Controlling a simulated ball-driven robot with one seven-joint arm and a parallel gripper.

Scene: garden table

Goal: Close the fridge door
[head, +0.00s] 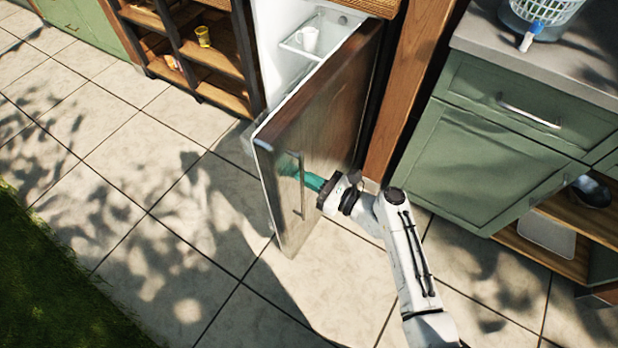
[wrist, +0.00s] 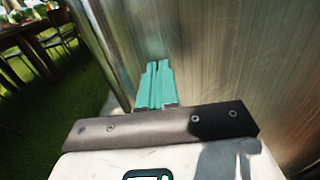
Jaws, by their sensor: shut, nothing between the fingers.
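The fridge door (head: 325,110) stands open, swung out from the white fridge interior (head: 275,40), with its metal outer face toward my arm. A vertical handle (head: 301,185) is on that face near the door's free edge. My gripper (head: 290,170) is shut and empty, with its teal fingers at the door's outer face close to the handle. In the wrist view the shut fingers (wrist: 156,80) point at the metal door surface (wrist: 220,60). I cannot tell whether the tips touch the door.
Wooden shelves (head: 205,60) are left of the fridge, and a green cabinet (head: 500,150) is to the right. The tiled floor (head: 130,190) left of the door is clear, with grass (head: 50,290) beyond.

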